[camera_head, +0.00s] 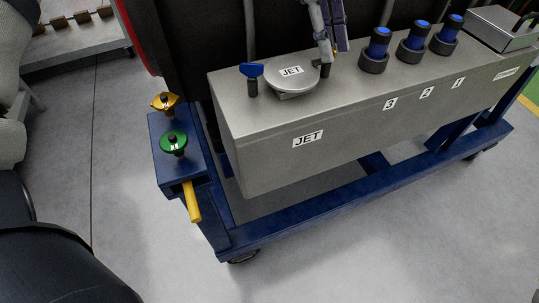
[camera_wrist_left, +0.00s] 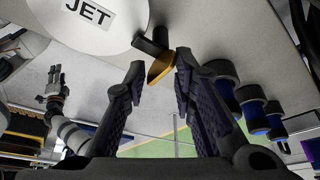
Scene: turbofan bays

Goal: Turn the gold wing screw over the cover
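The JET cover (camera_head: 291,72) is a round grey lid on top of the grey box (camera_head: 300,158). A blue wing screw (camera_head: 252,78) stands at its left edge. The gold wing screw (camera_wrist_left: 160,67) shows in the left wrist view beside the cover (camera_wrist_left: 90,22), on a dark stem. In the head view my gripper hides it. My left gripper (camera_head: 325,62) is at the cover's right edge. In the left wrist view its fingers (camera_wrist_left: 157,78) are apart, with the gold screw just beyond and between the tips, apparently not gripped. A far arm with a gripper (camera_wrist_left: 55,90), apparently my right, is too small to read.
Several blue-topped dark knobs (camera_head: 377,48) stand on the box to the right. A yellow handle (camera_head: 192,202) juts below. Floor in front is clear.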

